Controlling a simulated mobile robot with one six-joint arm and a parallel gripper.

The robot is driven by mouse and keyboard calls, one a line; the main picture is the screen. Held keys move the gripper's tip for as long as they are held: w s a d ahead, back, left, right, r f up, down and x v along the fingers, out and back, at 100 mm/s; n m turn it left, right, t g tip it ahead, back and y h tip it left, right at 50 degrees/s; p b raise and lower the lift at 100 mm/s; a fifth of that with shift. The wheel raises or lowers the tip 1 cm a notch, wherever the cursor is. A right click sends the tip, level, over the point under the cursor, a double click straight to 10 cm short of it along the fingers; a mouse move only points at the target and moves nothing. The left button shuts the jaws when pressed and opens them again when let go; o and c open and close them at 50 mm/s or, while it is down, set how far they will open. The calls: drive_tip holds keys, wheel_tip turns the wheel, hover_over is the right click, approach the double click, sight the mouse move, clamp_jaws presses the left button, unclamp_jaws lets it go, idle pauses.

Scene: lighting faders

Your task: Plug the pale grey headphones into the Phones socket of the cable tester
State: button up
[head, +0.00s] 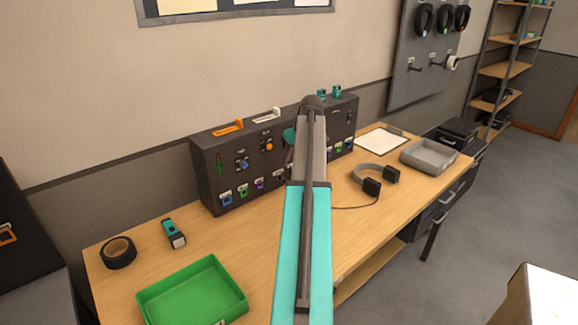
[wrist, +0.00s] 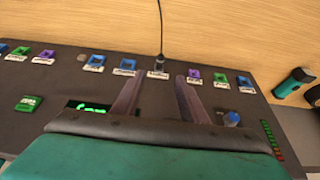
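The headphones (head: 376,168), with a grey band and dark ear cups, lie on the table right of my arm. Their thin cable trails left behind my arm. The cable tester (head: 212,170) is a dark console with a row of coloured sockets along its lower front. In the wrist view, a cable (wrist: 161,25) runs to a dark plug (wrist: 159,58) at a labelled position in the socket row. It looks seated there; the label is too small to read. My gripper (wrist: 157,79) is open, its fingers spread either side of the plug's line, with a gap to it. The head view hides it behind my arm.
A green tray (head: 190,290), black tape roll (head: 118,252) and small teal device (head: 174,233) lie at the front left. A grey tray (head: 428,157) and white sheet (head: 380,141) are at the right. Other headphones (head: 424,20) hang on the wall board.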

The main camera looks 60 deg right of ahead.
drive_tip(key=shift+v, duration=1.35)
